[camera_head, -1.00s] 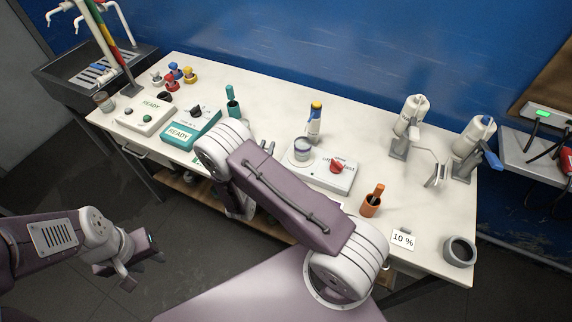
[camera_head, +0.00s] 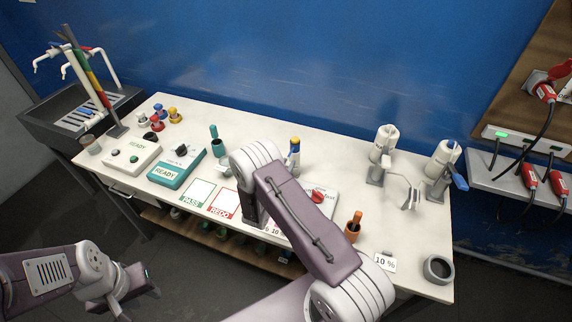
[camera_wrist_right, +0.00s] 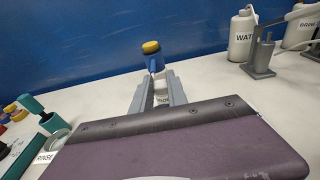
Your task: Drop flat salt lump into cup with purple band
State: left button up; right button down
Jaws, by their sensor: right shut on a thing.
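My right gripper (camera_wrist_right: 161,86) is shut in the right wrist view. A small pale patch shows between its fingers, and I cannot make out its shape; it may be the flat salt lump. A bottle with a blue and yellow top (camera_wrist_right: 152,56) stands beyond the fingertips, and it also shows in the head view (camera_head: 294,155). In the head view my right forearm hides this gripper. I cannot make out a cup with a purple band. My left gripper (camera_head: 135,295) is open and empty, low at the left, off the table.
The white table (camera_head: 330,150) carries a teal READY device (camera_head: 176,168), PASS (camera_head: 197,192) and REDO (camera_head: 223,203) cards, and an orange holder (camera_head: 353,227). Wash bottles (camera_head: 384,147) stand at right, with a grey ring-shaped dish (camera_head: 438,269) in front.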

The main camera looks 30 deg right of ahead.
notch_tip(320, 180, down, 3)
jog(key=shift+f+b, duration=0.15)
jog(key=shift+b, duration=0.7)
jog(key=shift+w+f, duration=0.15)
jog(key=shift+f, duration=0.3)
jog(key=shift+r, duration=0.1)
jog(key=c, duration=1.2)
grip_release()
jog(key=shift+c, duration=0.2)
jog(key=b+v, duration=0.2)
jog(key=v, duration=0.7)
jog(key=shift+b, duration=0.35)
